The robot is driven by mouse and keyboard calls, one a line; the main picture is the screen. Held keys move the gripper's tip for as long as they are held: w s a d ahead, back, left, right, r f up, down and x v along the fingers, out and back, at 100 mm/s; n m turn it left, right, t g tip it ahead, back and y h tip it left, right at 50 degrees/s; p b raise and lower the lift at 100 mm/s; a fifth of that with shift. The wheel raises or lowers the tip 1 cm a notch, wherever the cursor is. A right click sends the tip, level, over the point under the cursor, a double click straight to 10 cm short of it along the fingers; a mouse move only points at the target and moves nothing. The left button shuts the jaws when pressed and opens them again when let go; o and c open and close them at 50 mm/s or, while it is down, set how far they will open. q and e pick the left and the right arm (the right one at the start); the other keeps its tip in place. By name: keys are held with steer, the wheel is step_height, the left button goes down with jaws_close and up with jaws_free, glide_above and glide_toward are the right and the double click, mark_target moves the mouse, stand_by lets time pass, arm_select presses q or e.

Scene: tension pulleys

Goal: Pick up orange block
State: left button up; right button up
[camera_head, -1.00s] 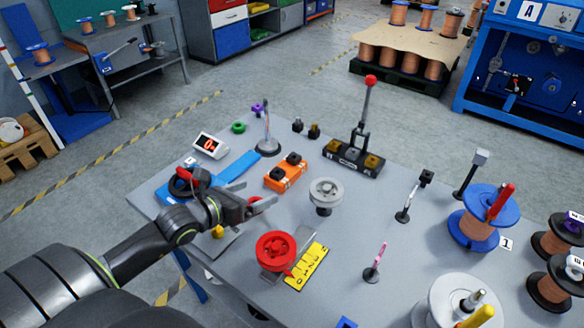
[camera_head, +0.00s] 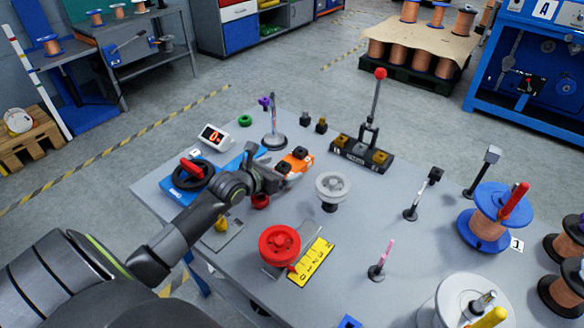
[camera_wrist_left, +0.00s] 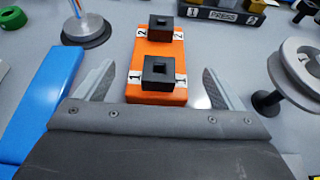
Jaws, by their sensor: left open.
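The orange block (camera_head: 300,160) lies on the grey table, with two black square sockets on top. In the left wrist view the orange block (camera_wrist_left: 157,88) runs away from me, with labels 1 and 2 by its sockets. My left gripper (camera_wrist_left: 155,82) is open, with one finger on each side of the block's near end and visible gaps to both sides. In the head view my left gripper (camera_head: 283,168) is over the block's near left part and hides some of it. My right gripper is not in view.
A grey pulley (camera_head: 333,187) stands right of the block. A blue plate (camera_head: 243,160) lies to its left. A metal stand (camera_head: 275,137) and a black base with a red-knobbed lever (camera_head: 362,153) are behind. A red spool (camera_head: 279,244) is in front.

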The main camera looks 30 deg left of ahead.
mark_target(284, 166)
arm_select(q)
steer(key=shift+x, duration=2.8)
steer(key=shift+a+r, duration=0.1)
steer(key=shift+r, duration=0.05)
steer(key=shift+w+r, duration=0.1)
steer(key=c, duration=1.4)
